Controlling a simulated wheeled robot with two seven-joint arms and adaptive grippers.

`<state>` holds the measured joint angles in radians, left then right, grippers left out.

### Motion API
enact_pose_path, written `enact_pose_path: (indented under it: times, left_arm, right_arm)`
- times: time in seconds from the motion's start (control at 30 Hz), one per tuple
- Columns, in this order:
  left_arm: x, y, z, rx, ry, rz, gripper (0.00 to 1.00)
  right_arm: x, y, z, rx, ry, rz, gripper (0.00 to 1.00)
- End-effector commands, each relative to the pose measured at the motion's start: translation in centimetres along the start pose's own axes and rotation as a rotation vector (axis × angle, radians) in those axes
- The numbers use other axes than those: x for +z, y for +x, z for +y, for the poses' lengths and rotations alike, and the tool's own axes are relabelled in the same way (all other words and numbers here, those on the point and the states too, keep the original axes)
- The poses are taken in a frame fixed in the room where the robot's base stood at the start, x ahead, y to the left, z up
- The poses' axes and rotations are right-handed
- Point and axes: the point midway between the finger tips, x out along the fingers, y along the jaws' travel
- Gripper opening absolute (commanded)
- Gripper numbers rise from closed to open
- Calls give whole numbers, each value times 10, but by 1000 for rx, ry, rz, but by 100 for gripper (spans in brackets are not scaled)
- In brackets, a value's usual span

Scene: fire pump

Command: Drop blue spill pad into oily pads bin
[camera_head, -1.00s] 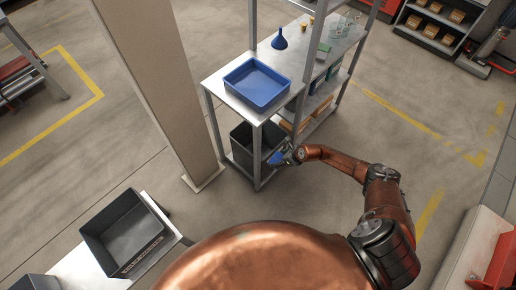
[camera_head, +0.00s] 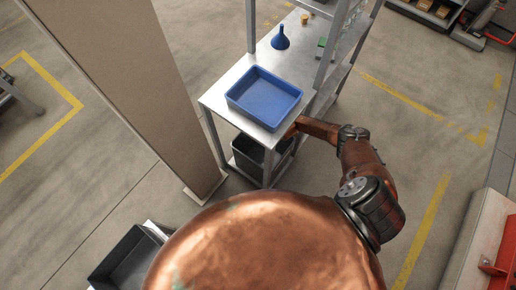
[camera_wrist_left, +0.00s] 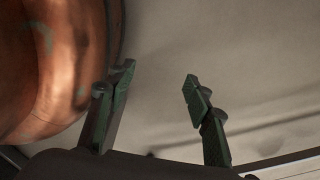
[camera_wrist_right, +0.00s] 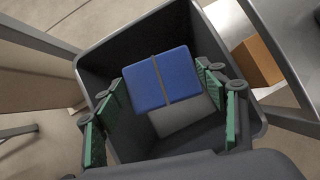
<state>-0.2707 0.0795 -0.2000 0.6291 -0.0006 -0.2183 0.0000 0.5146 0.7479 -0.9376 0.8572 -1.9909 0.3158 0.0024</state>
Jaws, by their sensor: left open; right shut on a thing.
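The blue spill pad (camera_wrist_right: 162,82), a flat blue block with a dark strap, is between the fingers of my right gripper (camera_wrist_right: 160,84). The gripper is shut on it, over the open mouth of a dark bin (camera_wrist_right: 95,62) in the right wrist view. A light grey patch shows below the pad inside the bin; I cannot tell what it is. In the head view the bin (camera_head: 249,156) stands on the low shelf of the metal rack, and my right gripper is hidden by the rack. My left gripper (camera_wrist_left: 160,84) is open and empty, above bare floor.
A blue tray (camera_head: 265,96) and a blue funnel (camera_head: 280,40) are on the rack's top (camera_head: 226,92), above the bin. A rack post stands close to my right arm. A beige column (camera_head: 130,75) is left of the rack. A dark box (camera_head: 128,262) is at lower left.

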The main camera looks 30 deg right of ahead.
Motion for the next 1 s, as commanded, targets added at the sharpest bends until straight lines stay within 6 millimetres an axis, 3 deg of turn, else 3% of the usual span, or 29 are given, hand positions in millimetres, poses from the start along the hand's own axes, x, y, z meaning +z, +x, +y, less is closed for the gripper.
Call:
enact_pose_path:
  times: [0.4,0.53,0.7,0.83,1.0]
  left_arm:
    - [70,23,7,6,-12,-88,47]
    - [72,37,8,8,-11,-92,47]
    - [56,49,7,7,-6,-73,47]
    - [44,50,6,7,-4,-58,47]
    - [49,49,6,7,-5,-63,47]
  right_arm:
    - [-21,27,-2,-1,2,4,43]
    - [-29,41,-1,0,1,4,43]
    - [-33,51,-1,0,0,2,43]
    - [-32,51,0,0,-1,0,43]
    - [-31,50,0,0,-1,0,43]
